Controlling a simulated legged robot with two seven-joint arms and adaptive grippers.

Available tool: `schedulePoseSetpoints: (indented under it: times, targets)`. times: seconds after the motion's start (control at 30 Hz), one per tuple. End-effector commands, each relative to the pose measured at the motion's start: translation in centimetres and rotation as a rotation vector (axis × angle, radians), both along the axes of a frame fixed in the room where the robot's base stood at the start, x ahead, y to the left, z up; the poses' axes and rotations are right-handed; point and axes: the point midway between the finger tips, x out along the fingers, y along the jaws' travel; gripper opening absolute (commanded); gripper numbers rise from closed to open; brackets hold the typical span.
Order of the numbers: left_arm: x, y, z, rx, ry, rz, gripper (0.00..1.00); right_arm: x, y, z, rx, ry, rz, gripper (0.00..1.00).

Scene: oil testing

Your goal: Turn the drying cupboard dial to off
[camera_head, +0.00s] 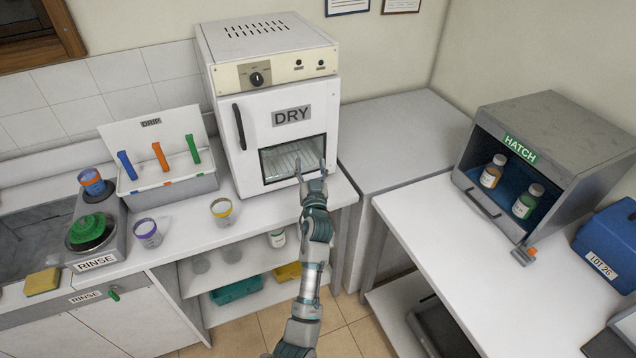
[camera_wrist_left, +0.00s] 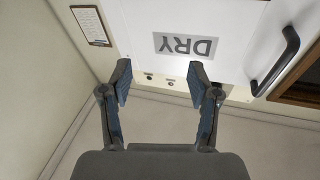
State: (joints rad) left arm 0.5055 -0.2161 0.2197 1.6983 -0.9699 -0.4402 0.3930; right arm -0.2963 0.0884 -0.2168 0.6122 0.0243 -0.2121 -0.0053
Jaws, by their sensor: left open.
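The white drying cupboard (camera_head: 234,168), labelled DRY, stands at the back of the counter with its door closed. Its black round dial (camera_head: 257,79) is on the cream panel above the door, left of centre. The dial's setting is too small to read. My left gripper (camera_head: 311,163) is open and empty in front of the door's lower window, below and right of the dial and apart from it. In the left wrist view the open fingers (camera_wrist_left: 161,75) face the upside-down DRY label (camera_wrist_left: 186,45); the dial cannot be made out there. My right gripper is not in view.
A black door handle (camera_head: 239,127) sticks out at the cupboard's left. Two small knobs (camera_head: 298,63) are right of the dial. The grey counter (camera_head: 400,135) at right is bare.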

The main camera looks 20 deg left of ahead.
Motion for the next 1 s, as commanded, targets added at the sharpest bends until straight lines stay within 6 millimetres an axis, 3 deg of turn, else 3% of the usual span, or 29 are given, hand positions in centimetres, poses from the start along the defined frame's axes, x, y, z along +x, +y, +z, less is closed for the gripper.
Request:
schedulePoseSetpoints:
  times: [0.2, 0.4, 1.0]
  targets:
    - [0.9, -0.9, -4.3, -0.004, 0.076, -0.05, 0.61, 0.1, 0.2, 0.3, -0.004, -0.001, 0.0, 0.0]
    - [1.2, -1.2, -6.7, -0.01, 0.115, -0.077, 0.61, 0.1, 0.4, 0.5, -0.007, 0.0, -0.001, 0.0]
    - [1.3, -2.1, -7.1, -0.006, 0.126, -0.085, 0.61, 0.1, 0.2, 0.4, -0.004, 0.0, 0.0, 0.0]
